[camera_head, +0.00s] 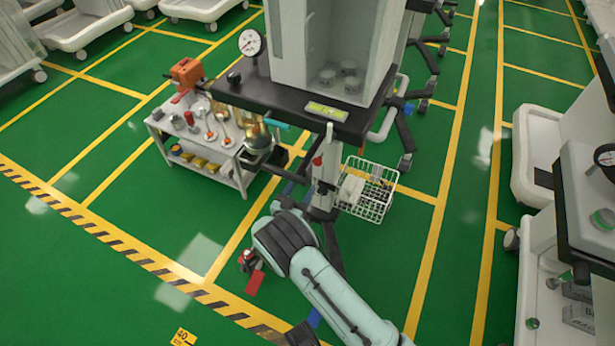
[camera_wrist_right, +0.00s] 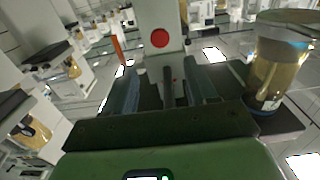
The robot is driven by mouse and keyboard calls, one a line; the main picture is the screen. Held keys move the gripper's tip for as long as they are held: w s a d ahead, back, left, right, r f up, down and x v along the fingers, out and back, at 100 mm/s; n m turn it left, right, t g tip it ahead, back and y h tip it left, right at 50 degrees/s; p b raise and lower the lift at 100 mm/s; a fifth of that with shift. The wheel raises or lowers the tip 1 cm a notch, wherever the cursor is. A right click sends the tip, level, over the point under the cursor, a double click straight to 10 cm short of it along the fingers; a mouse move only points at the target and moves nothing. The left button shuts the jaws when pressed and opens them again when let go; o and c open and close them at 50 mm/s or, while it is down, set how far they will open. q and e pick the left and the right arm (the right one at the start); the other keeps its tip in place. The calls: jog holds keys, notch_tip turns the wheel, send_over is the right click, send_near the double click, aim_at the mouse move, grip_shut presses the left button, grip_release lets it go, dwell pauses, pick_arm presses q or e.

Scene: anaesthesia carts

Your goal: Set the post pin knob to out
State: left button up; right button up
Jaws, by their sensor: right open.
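The post pin knob (camera_head: 317,160) is a small red knob on the upright grey post (camera_head: 325,180) under the cart's dark top. In the right wrist view a round red knob face (camera_wrist_right: 160,38) shows on a pale block, seen nearly end-on. My right gripper (camera_wrist_right: 165,88) is open, its two dark fingers apart. The red knob lies beyond the fingertips, above them in the picture, and is not between them. In the head view my right arm comes up from the bottom below the post, and its fingers cannot be made out. How far the pin stands out cannot be told. My left gripper is not in view.
A glass jar with amber contents (camera_wrist_right: 275,65) is close to the right finger's side. A white wire basket (camera_head: 370,190) hangs right of the post. A small trolley with tools (camera_head: 245,180) stands left. A gauge (camera_head: 250,42) sits above the cart top.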

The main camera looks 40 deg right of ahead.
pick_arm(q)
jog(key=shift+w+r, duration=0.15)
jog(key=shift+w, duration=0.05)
pick_arm(e)
jog(key=shift+s+a, duration=0.2)
jog(key=shift+a, duration=0.15)
jog(key=shift+f, duration=0.1)
